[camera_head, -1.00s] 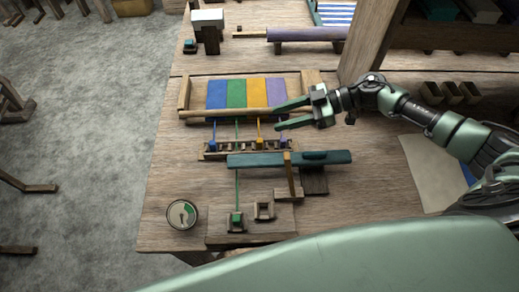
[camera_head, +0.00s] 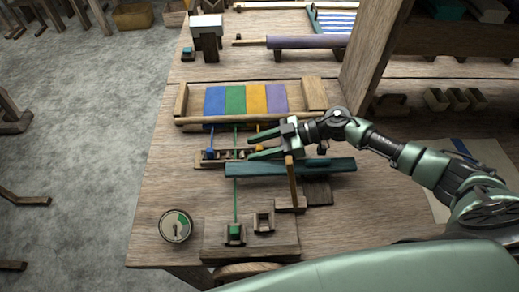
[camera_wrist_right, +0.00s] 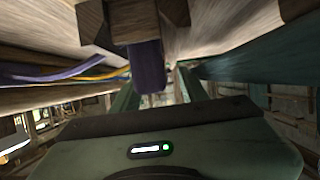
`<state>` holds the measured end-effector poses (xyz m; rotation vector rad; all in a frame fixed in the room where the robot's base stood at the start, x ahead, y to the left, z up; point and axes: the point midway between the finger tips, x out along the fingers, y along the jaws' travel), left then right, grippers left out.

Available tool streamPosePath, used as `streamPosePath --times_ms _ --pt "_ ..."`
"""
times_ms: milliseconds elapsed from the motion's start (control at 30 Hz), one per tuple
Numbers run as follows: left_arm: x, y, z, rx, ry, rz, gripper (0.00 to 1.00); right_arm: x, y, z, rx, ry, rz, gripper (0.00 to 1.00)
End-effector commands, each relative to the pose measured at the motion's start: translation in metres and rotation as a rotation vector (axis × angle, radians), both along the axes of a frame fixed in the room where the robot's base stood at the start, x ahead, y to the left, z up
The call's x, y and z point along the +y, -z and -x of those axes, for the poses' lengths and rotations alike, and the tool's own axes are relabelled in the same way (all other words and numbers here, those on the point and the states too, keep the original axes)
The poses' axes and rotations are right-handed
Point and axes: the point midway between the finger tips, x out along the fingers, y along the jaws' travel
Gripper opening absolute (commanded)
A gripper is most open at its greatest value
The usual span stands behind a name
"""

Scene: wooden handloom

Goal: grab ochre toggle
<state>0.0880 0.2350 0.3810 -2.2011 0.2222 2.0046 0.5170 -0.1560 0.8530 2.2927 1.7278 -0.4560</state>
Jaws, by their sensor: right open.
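The ochre thread (camera_head: 258,129) runs down from the ochre cloth strip (camera_head: 256,99) toward the toggle rack (camera_head: 222,155). The ochre toggle at its lower end is not clearly visible; my right gripper covers that part of the rack in the head view. My right gripper (camera_head: 254,147) is open over the rack's right part, fingers pointing left. In the right wrist view, a purple toggle (camera_wrist_right: 147,68) hangs in front of the palm, between the fingers, under a wooden block. The ochre thread (camera_wrist_right: 103,73) passes to its left beside a purple one. My left gripper is out of view.
A teal bar (camera_head: 320,167) on a wooden post (camera_head: 291,182) lies just below the gripper. A green toggle (camera_head: 235,231) sits in a holder on the front block (camera_head: 215,248), beside an empty holder (camera_head: 263,221). A round dial (camera_head: 175,226) is at left.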

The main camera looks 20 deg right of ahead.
Motion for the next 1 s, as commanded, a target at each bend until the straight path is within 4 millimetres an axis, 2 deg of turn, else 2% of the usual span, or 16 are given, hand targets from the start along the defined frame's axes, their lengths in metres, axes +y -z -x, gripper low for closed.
streamPosePath --times_ms 233,267,400,767,867,1000 --pt "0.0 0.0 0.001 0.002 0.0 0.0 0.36 0.002 0.001 -0.001 0.0 0.001 0.001 0.44" --pt "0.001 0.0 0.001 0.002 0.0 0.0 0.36 0.002 0.001 -0.001 0.0 0.001 0.001 0.38" --pt "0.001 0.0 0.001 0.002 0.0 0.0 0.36 0.002 0.001 -0.001 0.0 0.001 0.001 0.0" --pt "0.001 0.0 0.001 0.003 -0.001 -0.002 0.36 0.001 0.0 -0.001 -0.001 0.001 0.001 0.0" --pt "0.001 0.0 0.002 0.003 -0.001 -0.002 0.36 0.001 -0.006 -0.001 -0.002 0.001 0.002 0.0" --pt "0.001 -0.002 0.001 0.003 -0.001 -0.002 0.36 0.001 -0.023 -0.002 -0.004 0.0 0.002 0.0"
